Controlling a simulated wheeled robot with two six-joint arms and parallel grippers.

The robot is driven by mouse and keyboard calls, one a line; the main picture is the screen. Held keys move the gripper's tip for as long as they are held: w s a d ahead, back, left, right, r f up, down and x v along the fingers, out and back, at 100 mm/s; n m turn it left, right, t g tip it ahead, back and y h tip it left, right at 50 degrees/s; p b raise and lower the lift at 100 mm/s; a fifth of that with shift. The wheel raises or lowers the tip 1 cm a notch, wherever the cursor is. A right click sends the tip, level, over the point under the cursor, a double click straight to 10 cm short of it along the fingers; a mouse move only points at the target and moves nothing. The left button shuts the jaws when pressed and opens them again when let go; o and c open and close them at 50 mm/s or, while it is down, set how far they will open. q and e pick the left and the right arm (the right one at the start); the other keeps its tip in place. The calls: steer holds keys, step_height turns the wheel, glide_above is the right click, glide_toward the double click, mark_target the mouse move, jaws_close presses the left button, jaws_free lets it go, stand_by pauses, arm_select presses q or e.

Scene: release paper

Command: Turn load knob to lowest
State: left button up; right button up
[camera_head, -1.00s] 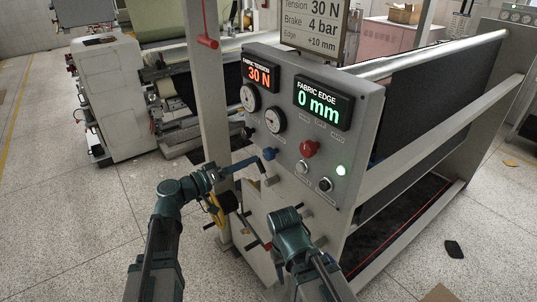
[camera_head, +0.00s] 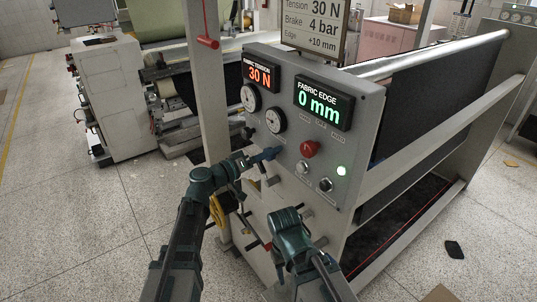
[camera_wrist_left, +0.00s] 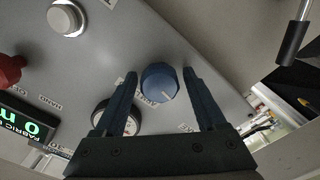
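A round blue knob (camera_head: 270,153) sits on the front of the grey control panel (camera_head: 364,112), below the gauges. It also shows in the left wrist view (camera_wrist_left: 158,86), where its white pointer line slants toward the lower right. My left gripper (camera_head: 257,159) is at the knob. In the left wrist view the left gripper (camera_wrist_left: 159,74) is open, with one finger on each side of the knob and a visible gap on both sides. My right arm is bent low in front of the machine; its gripper is hidden.
A grey post (camera_head: 208,100) stands left of the panel. Levers stick out below.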

arm_select(q)
jaws_close()
steer(key=n, duration=0.5)
steer(key=shift+n, duration=0.4)
steer(key=n, duration=0.4)
steer(key=shift+f+n, duration=0.1)
steer(key=shift+n, duration=0.5)
steer(key=shift+o, duration=1.2)
jaws_free()
